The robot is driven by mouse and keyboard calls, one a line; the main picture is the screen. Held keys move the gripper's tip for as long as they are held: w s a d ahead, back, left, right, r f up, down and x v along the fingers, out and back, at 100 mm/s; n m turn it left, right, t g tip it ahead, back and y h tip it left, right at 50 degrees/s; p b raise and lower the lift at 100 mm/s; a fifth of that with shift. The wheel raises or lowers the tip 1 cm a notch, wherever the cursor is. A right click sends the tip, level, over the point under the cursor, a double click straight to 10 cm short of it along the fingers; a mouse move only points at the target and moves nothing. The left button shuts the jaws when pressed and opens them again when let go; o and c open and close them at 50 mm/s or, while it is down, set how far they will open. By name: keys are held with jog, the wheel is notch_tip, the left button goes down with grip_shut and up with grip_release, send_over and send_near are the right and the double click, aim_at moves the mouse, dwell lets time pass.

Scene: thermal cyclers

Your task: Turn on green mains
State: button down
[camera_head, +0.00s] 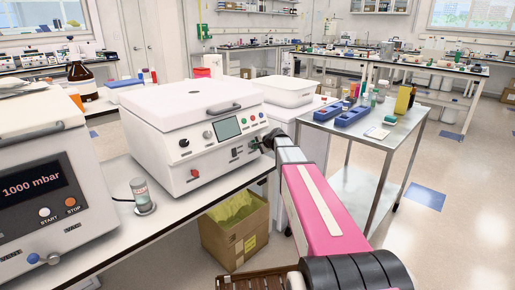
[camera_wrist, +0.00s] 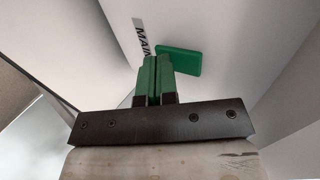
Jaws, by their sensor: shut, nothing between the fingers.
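The green mains switch (camera_wrist: 184,60) shows in the wrist view as a flat green lever or plate on a white panel. A dark label starting "MAIN" (camera_wrist: 141,36) is printed beside it. My gripper (camera_wrist: 158,62) has its two green fingers shut together and empty, their tips right beside the switch. I cannot tell whether they touch it. In the head view my gripper (camera_head: 265,142) is at the right end of the front panel of the white lidded instrument (camera_head: 172,142).
The instrument's front has a small screen (camera_head: 227,128), knobs and a red button (camera_head: 195,173). A larger "1000 mbar" unit (camera_head: 35,190) and a small vial (camera_head: 141,192) stand to the left. A metal cart (camera_head: 355,134) stands at right, and a cardboard box (camera_head: 236,236) below the bench.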

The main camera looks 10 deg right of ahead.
jog(key=shift+w, duration=0.15)
jog(key=shift+a+r, duration=0.1)
jog(key=shift+r, duration=0.7)
jog(key=s+f+v, duration=0.1)
jog(key=v, duration=1.2)
jog(key=shift+s+d+f, duration=0.2)
jog(key=shift+d+f, duration=0.05)
jog(key=shift+d, duration=0.3)
